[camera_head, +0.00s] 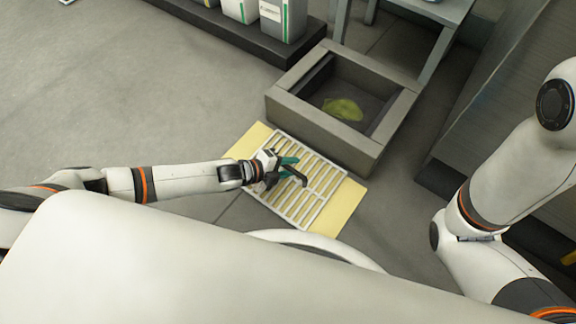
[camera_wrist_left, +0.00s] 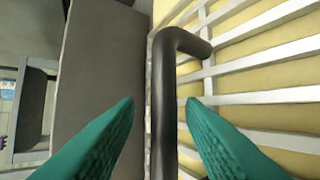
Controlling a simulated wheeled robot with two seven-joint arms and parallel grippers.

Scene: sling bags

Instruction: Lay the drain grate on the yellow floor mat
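The drain grate (camera_head: 318,196) is a pale slatted panel lying over the yellow floor mat (camera_head: 343,208), whose ends show on both sides. In the left wrist view, the white bars of the grate (camera_wrist_left: 262,62) cross over the yellow mat (camera_wrist_left: 235,22). A dark bent bar (camera_wrist_left: 163,125), like a handle, stands out near the grate's edge. My left gripper (camera_head: 284,168) is over the grate. Its green fingers are apart, one on each side of the dark bar, with gaps visible. My right arm shows at the right; its gripper is out of view.
A grey open-topped pit box (camera_head: 312,121) with a yellow-green lump (camera_head: 342,108) inside stands just behind the mat. Containers (camera_head: 283,18) stand on a dark low platform (camera_head: 245,37) at the back. Floor (camera_head: 130,110) to the left is clear.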

